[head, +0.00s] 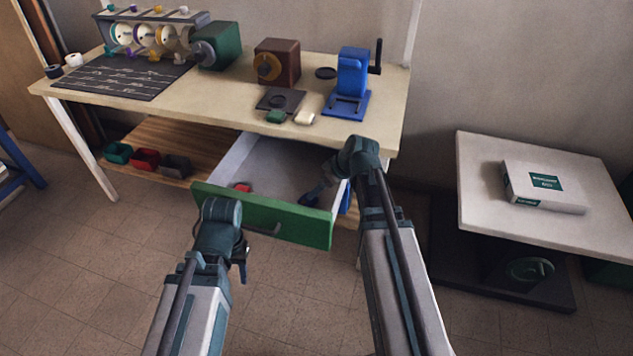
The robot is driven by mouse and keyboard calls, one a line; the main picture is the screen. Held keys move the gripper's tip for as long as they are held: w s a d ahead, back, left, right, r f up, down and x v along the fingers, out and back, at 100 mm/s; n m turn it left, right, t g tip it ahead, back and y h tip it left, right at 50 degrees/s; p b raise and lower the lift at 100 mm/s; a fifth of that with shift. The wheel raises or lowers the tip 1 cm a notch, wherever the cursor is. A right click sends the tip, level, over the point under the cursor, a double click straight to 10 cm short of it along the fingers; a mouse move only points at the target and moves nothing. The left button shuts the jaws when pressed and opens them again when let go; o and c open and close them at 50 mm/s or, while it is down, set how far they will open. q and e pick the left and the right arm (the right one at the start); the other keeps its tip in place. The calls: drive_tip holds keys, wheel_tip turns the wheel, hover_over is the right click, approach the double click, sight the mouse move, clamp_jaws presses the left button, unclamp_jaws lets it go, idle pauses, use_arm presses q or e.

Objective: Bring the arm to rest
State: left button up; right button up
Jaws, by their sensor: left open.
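My left arm comes up from the bottom, its wrist in front of the green drawer front. My left gripper (241,264) is small and mostly hidden behind the wrist. It is open, below the metal handle (264,230), with nothing seen in it. My right arm bends over the right side of the open drawer (262,212). A small red thing (242,187) lies in the drawer.
The workbench (220,92) carries a spool rack, a black mat, a green machine, a brown box and a blue press (348,85). Bins (146,159) stand on the lower shelf. A white box (543,187) lies on a side table (490,212). Floor is clear at left.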

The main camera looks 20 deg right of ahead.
use_arm(q)
drive_tip(key=shift+r+p, duration=0.35)
drive_tip(key=shift+r, duration=0.45)
use_arm(e)
drive_tip(key=shift+v, duration=0.95)
